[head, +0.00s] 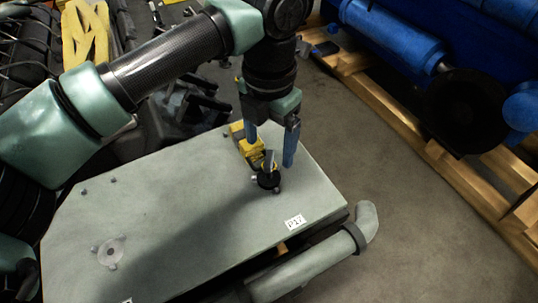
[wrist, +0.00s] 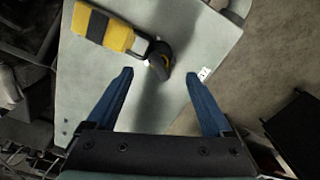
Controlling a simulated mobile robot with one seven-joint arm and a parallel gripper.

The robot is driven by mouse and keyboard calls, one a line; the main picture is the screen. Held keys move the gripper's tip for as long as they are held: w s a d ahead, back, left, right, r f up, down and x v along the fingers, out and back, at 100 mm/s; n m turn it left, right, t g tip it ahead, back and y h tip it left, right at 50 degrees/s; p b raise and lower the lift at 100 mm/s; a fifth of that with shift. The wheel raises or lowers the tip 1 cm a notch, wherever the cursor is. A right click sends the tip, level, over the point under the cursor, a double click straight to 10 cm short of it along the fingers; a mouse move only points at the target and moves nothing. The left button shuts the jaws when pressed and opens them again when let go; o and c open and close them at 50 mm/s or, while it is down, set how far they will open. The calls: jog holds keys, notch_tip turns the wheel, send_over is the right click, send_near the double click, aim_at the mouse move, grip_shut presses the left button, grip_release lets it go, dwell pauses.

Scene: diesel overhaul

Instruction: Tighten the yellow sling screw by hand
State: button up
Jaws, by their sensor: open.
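A yellow-and-black sling piece (head: 252,152) lies on the grey-green plate. A dark round fitting with a little yellow on it (head: 268,180) stands at its near end; I take this to be the sling screw. In the wrist view the striped piece (wrist: 106,28) is at the upper left, and the dark fitting (wrist: 159,62) is just beyond the fingertips, between their lines. My gripper (head: 270,152) points down over the plate, its blue fingers spread and empty. In the wrist view my gripper (wrist: 159,74) is also open. I cannot tell its exact height above the fitting.
The grey-green plate (head: 190,225) has small bolts, a round flange (head: 110,252) and a P17 label (head: 295,221). A pipe (head: 310,265) runs along its front edge. A blue machine on a wooden pallet (head: 360,75) stands at the right, with bare floor (head: 345,145) between.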

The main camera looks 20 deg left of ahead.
aim_at(269, 158)
jog(key=n, duration=0.2)
jog(key=n+b, duration=0.1)
jog(key=n, duration=0.1)
jog(key=n+b, duration=0.1)
jog(key=n, duration=0.1)
jog(key=shift+f+n, duration=0.25)
jog(key=shift+n, duration=0.05)
notch_tip(269, 158, down, 5)
jog(key=b, duration=0.4)
jog(key=shift+r, duration=0.2)
grip_shut()
jog(key=shift+f, duration=0.1)
dwell(0.9)
jog(key=shift+b, duration=0.35)
